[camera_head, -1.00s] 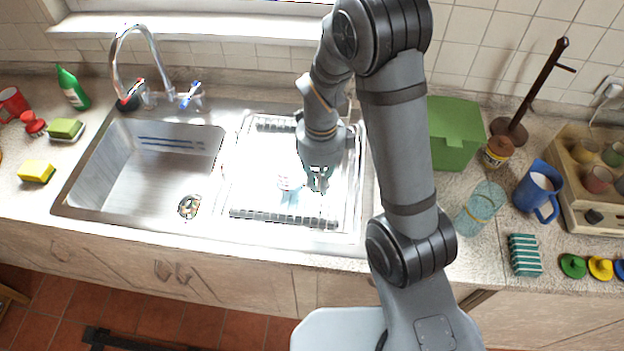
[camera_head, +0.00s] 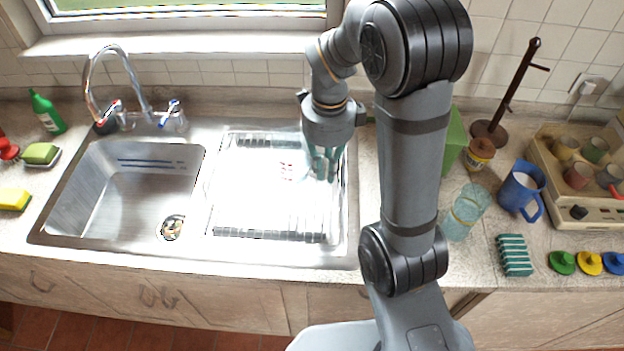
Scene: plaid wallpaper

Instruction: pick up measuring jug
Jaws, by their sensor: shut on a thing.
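The measuring jug (camera_head: 287,172) is clear and pale, with small red markings. It shows faintly against the bright draining area of the sink, and its outline is washed out by glare. My gripper (camera_head: 325,172) is at the jug's right side, fingers pointing down, and is shut on it. The jug appears to be held above the draining area, but the gap beneath it is hard to judge. The exact contact between fingers and jug is too small to see.
The sink basin (camera_head: 125,190) and tap (camera_head: 118,90) are to the left. A green box (camera_head: 455,142), a blue-tinted glass (camera_head: 465,210), a blue jug (camera_head: 522,190) and a striped sponge (camera_head: 514,255) stand on the right counter. My arm hides part of the counter.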

